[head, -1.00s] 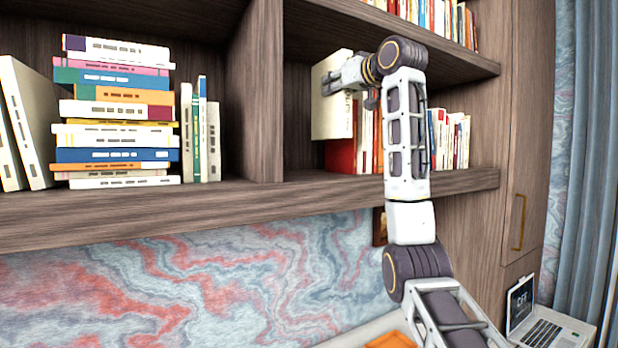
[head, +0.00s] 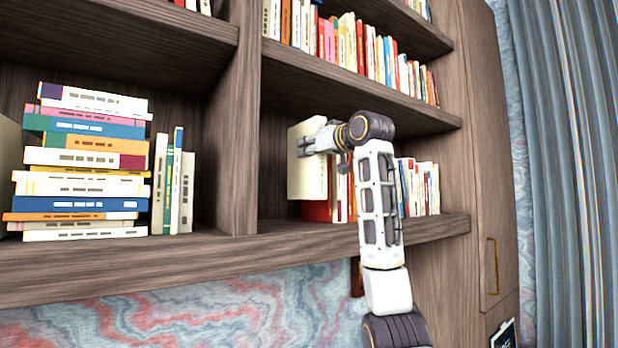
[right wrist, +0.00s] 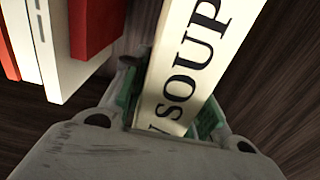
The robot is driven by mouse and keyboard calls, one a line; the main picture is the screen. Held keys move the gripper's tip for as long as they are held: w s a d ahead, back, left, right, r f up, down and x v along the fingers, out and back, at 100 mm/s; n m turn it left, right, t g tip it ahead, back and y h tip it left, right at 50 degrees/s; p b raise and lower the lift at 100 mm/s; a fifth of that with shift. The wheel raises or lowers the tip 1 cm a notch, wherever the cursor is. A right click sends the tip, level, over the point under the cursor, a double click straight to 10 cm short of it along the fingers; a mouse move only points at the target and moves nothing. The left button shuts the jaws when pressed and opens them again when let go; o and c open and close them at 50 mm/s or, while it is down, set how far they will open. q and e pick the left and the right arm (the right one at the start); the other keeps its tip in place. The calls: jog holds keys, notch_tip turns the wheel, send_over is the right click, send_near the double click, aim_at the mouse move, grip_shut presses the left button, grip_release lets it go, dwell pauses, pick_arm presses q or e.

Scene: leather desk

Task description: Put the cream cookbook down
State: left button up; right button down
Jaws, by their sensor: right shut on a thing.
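The cream cookbook (head: 308,172) is upright in the right shelf compartment, at the left end of a row of books. My right gripper (head: 304,147) is shut on it from the front, at about the middle of its height. In the right wrist view the cookbook's spine (right wrist: 190,75), lettered "SOUP", sits between the fingers of the gripper (right wrist: 170,112). My left gripper is in no view.
A red book (head: 316,211) and several others stand just right of the cookbook. A wooden divider (head: 237,130) is to its left, with free room between. Another full shelf is above.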

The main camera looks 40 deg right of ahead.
aim_at(310, 172)
jog(key=shift+f, duration=1.25)
jog(key=shift+f, duration=0.2)
jog(key=shift+f+b, duration=0.3)
jog(key=shift+f, duration=1.7)
jog(key=c, duration=1.1)
grip_release()
